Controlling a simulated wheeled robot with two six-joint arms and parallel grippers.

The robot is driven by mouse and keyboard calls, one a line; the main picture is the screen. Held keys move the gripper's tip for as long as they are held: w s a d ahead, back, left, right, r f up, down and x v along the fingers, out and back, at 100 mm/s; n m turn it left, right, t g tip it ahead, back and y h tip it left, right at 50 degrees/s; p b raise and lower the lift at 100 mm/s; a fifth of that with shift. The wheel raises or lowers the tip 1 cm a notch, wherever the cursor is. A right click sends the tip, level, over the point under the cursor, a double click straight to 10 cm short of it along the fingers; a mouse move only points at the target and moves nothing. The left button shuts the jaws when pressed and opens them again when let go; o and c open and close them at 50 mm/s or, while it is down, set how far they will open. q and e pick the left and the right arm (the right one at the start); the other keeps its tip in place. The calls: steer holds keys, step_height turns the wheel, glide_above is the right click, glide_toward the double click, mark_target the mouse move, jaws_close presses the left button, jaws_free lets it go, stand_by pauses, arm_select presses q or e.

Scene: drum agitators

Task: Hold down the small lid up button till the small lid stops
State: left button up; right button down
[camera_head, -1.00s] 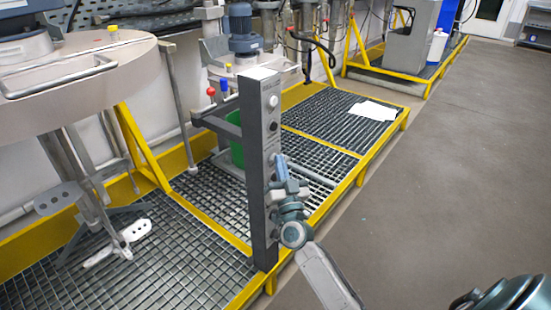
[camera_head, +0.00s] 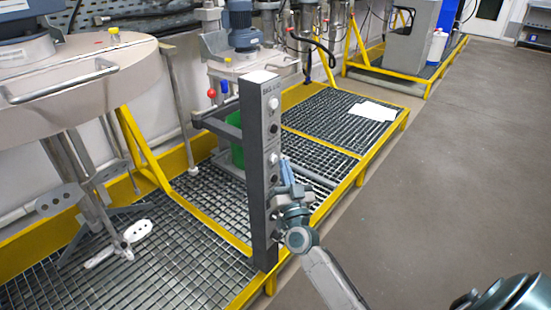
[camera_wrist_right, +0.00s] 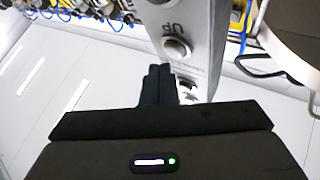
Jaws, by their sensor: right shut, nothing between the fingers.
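A dark grey control post (camera_head: 262,185) with a column of round buttons stands in the middle of the head view. My right gripper (camera_head: 284,172) is shut and empty at the post's lower buttons. In the right wrist view its fingertips (camera_wrist_right: 158,70) are just left of and below a round button (camera_wrist_right: 177,48) marked UP; whether they touch it I cannot tell. A second button (camera_wrist_right: 188,90) is partly hidden behind the fingers. The smaller agitator, with its blue motor (camera_head: 240,30) above a pale lid (camera_head: 250,63), stands behind the post. My left gripper is out of view.
A large round lid (camera_head: 85,75) with a handle is at the left. Yellow-framed grating (camera_head: 170,255) lies around the post. A green container (camera_head: 237,155) stands behind it. The grey floor (camera_head: 440,190) at the right is clear.

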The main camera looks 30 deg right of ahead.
steer(key=shift+s, duration=0.1)
steer(key=s, duration=0.1)
steer(key=s+d+p, duration=0.1)
steer(key=s, duration=0.1)
steer(key=s+d+p, duration=0.1)
steer(key=shift+s, duration=0.3)
stand_by(0.6)
